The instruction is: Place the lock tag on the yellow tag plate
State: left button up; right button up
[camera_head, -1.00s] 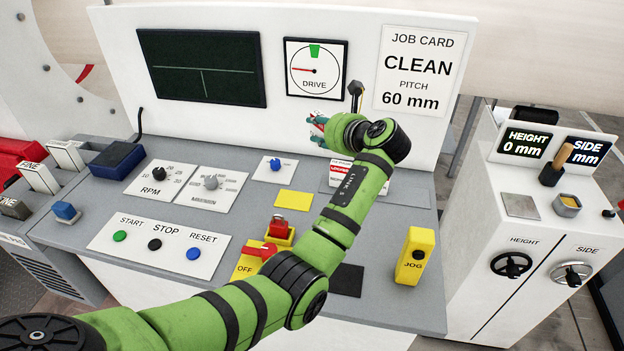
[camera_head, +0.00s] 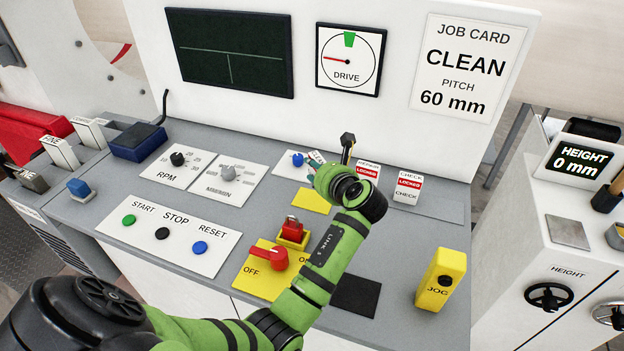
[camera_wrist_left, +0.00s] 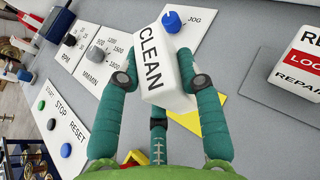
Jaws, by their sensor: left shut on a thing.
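In the head view, the gripper (camera_head: 314,164) and a small part of the tag show behind my green wrist. The yellow tag plate (camera_head: 311,200) lies flat on the console, just in front of the gripper. In the wrist view, the yellow plate (camera_wrist_left: 190,121) shows below and behind the tag, partly covered by it and a finger. I cannot tell the gap between them. My right gripper is not in view.
Two other tags with red LOCKED bands, REPAIR (camera_head: 367,172) and CHECK (camera_head: 408,187), stand to the right. A red lock-like block (camera_head: 292,230) and red OFF/ON switch (camera_head: 268,256) stand in front. A blue JOG knob (camera_head: 297,159) and dark lever (camera_head: 347,143) are close by.

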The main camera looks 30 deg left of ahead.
pick_arm(q)
jog(key=shift+s+a+f, duration=0.4)
jog(key=shift+s, duration=0.1)
jog(key=shift+f+p, duration=0.35)
jog(key=shift+f, duration=1.7)
jog(key=shift+f, duration=0.1)
jog(key=o, duration=1.1)
jog(key=shift+o, duration=0.2)
